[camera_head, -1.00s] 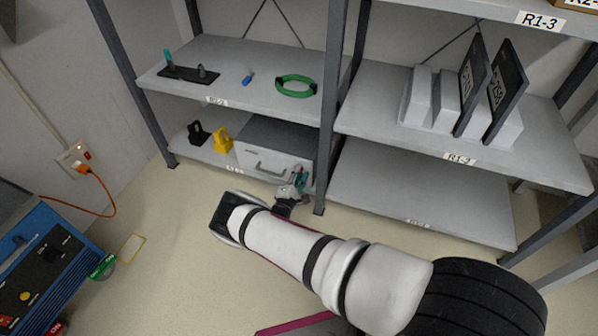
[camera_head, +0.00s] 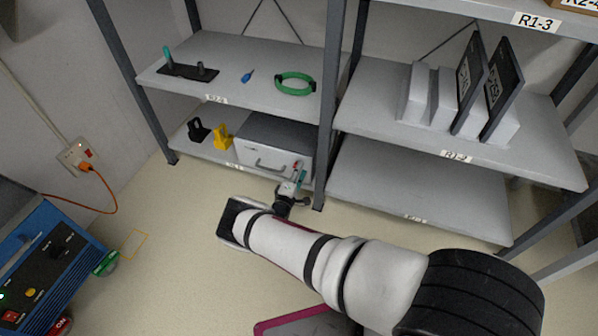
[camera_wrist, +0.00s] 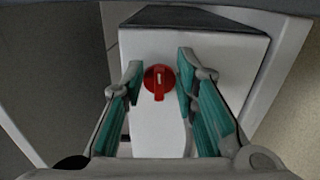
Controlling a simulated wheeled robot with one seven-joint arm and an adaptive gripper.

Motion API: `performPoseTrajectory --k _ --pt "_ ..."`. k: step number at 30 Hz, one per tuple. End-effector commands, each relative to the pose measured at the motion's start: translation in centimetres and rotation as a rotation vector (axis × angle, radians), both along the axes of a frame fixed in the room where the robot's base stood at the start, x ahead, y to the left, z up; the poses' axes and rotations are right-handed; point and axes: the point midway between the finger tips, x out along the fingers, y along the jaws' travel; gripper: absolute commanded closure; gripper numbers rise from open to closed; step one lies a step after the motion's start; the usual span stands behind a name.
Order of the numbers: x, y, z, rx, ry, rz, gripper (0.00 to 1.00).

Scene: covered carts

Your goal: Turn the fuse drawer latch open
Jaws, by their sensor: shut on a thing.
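The fuse drawer (camera_head: 262,155) is a light grey box with a dark top and a bar handle, on the lower left shelf. Its latch is a red round knob with a raised grip, seen close in the wrist view (camera_wrist: 158,82) on the white front face. The grip points downward, with a small mark on it. In the head view my gripper (camera_head: 298,178) is at the right end of the drawer front, where the latch is tiny.
A shelf post (camera_head: 323,170) stands close to the right of my gripper. A yellow block (camera_head: 222,137) and a black block (camera_head: 198,131) sit left of the drawer. The upper shelf holds a green ring (camera_head: 295,83). A blue machine (camera_head: 45,265) stands on the floor at left.

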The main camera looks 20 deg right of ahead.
Motion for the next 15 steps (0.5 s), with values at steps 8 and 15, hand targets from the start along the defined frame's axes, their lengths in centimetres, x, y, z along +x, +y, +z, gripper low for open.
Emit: performPoseTrajectory --k 8,15 --pt "0.13 0.16 0.12 0.0 -0.002 0.003 0.55" --pt "0.05 0.05 0.06 -0.001 0.0 0.001 0.55"
